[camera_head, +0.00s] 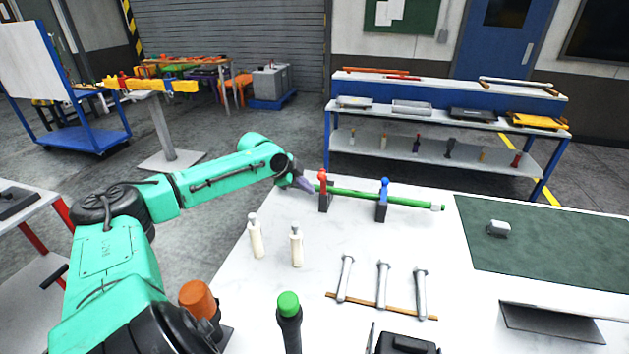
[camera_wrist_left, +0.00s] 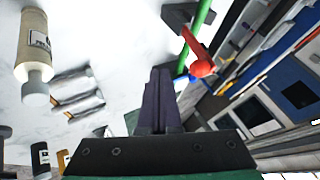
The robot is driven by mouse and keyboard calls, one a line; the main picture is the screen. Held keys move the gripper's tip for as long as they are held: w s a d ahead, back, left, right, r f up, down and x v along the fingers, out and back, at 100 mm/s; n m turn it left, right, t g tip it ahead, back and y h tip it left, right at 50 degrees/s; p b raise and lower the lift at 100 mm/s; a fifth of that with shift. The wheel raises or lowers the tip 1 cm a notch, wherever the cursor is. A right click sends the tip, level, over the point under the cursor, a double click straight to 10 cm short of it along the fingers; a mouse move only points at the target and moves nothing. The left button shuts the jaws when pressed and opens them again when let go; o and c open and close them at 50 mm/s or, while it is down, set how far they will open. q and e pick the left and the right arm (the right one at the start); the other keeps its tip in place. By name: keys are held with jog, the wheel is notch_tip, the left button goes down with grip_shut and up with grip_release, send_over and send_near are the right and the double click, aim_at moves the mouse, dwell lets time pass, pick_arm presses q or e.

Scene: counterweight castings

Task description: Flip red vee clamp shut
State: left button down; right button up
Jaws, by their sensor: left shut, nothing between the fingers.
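The red vee clamp (camera_head: 323,184) stands on the white table's far side. Its red lever and knob point up from a dark base, around or beside a green rod (camera_head: 410,201). A like clamp with a blue lever (camera_head: 382,194) stands to its right on the same rod. My left gripper (camera_head: 306,184) is just left of the red clamp, shut and empty. In the left wrist view the closed fingers (camera_wrist_left: 160,88) point toward the scene, with the red knob (camera_wrist_left: 203,68) a little right of and above their tips. I cannot tell whether they touch. My right gripper does not show.
Two cream bottles (camera_head: 276,243) stand in front of the clamps. Several grey bolt-like parts (camera_head: 382,286) lie across a wooden strip. A green-topped bottle (camera_head: 288,305) is near the front. A green mat (camera_head: 560,245) covers the right side; the white tabletop between is mostly clear.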

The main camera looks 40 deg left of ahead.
pick_arm(q)
jog(key=w+p, duration=0.1)
jog(key=w, duration=0.1)
jog(key=w+a+p, duration=0.1)
jog(key=w, duration=0.1)
jog(key=shift+w+a, duration=0.2)
jog(key=shift+w+d, duration=0.1)
